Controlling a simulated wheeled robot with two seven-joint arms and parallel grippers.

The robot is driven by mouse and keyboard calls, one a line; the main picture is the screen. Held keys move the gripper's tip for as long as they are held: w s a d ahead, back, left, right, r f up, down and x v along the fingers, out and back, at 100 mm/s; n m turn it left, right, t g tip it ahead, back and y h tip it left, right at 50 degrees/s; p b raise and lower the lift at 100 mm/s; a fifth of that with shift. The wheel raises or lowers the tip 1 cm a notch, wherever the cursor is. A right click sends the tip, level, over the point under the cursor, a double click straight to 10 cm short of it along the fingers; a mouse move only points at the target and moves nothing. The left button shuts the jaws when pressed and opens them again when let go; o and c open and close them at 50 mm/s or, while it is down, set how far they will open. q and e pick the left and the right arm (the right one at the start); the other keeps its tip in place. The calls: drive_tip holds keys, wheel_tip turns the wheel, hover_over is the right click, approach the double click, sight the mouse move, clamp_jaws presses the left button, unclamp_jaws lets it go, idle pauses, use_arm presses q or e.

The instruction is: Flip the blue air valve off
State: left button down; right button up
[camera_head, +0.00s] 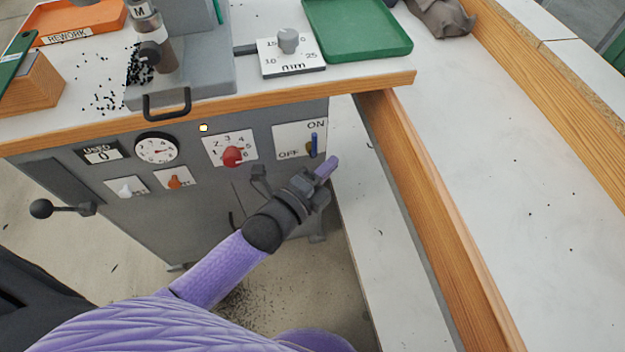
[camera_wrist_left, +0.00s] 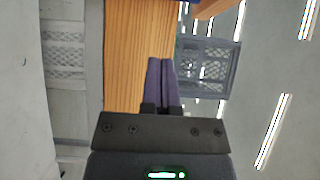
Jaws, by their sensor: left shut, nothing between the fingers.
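The blue air valve (camera_head: 314,141) is on a white plate (camera_head: 288,138) marked ON and OFF, at the right end of the grey press front. Its blue lever stands upright, toward the ON mark. OFF is printed to its left. My left gripper (camera_head: 334,160) is just right of and below the valve, apart from it in the picture. Its purple fingers are shut together with nothing between them, and they also show in the left wrist view (camera_wrist_left: 161,62). The valve cannot be made out in the left wrist view. My right gripper is not in view.
A red knob (camera_head: 233,156), a gauge (camera_head: 157,149) and two small switches are left of the valve. The wooden bench edge (camera_head: 365,88) overhangs above it. A wooden rail (camera_head: 430,220) runs along the right. A green tray (camera_head: 358,30) lies on the bench.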

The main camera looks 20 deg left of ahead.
sight(314, 145)
use_arm(q)
drive_tip(key=w+a+b, duration=0.1)
drive_tip(key=w+a, duration=0.2)
drive_tip(key=shift+b, duration=0.35)
